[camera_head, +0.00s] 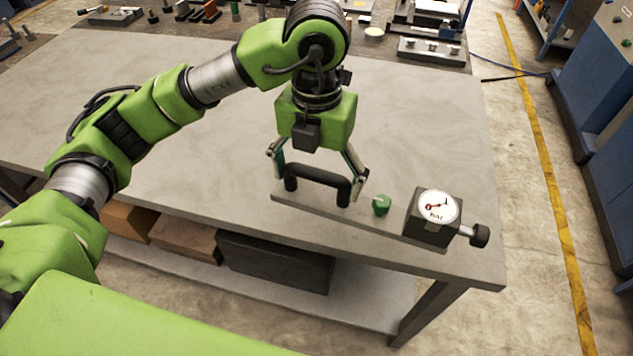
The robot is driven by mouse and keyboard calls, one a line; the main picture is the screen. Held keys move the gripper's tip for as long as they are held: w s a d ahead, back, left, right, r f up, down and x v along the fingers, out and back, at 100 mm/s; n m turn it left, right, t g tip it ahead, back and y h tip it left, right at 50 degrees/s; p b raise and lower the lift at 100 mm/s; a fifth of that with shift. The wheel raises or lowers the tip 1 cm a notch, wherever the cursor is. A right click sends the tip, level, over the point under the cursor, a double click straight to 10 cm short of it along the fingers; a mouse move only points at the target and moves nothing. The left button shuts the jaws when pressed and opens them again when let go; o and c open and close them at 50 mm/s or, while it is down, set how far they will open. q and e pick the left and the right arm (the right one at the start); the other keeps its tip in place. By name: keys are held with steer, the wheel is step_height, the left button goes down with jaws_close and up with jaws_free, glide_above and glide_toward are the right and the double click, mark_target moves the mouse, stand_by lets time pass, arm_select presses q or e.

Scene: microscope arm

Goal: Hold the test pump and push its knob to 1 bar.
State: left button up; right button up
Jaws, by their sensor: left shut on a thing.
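The test pump lies near the front right edge of the grey table. It has a flat base plate (290,200), a black handle (318,174), a green knob (381,205) and a dark block with a round white gauge (437,206). A black knob (480,235) sticks out of the block's right side. The gauge's red needle is too small to read surely. My left gripper (318,182) comes down from above and is shut on the black handle, with a finger at each end. My right gripper is not in view.
The grey table (200,130) is bare to the left of and behind the pump. Tools and small parts stand along the back. Boxes (275,262) sit on the shelf below. Blue cabinets (595,100) stand to the right, beyond a yellow floor line (545,160).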

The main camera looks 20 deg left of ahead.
arm_select(q)
steer(key=w+f+b, duration=0.2)
steer(key=w+a+f+b, duration=0.1)
steer(key=w+f+b, duration=0.3)
steer(key=w, duration=0.1)
steer(key=shift+a, duration=0.25)
steer(key=shift+w+a+f+b, duration=0.15)
steer(key=shift+w+f+b, duration=0.35)
steer(key=shift+w+f, duration=0.1)
steer(key=shift+w+a+f, duration=0.1)
steer(key=shift+w+f, duration=0.1)
steer(key=shift+w, duration=0.2)
stand_by(0.4)
steer(key=shift+f+b, duration=0.6)
steer(key=shift+f, duration=0.05)
stand_by(0.9)
stand_by(1.2)
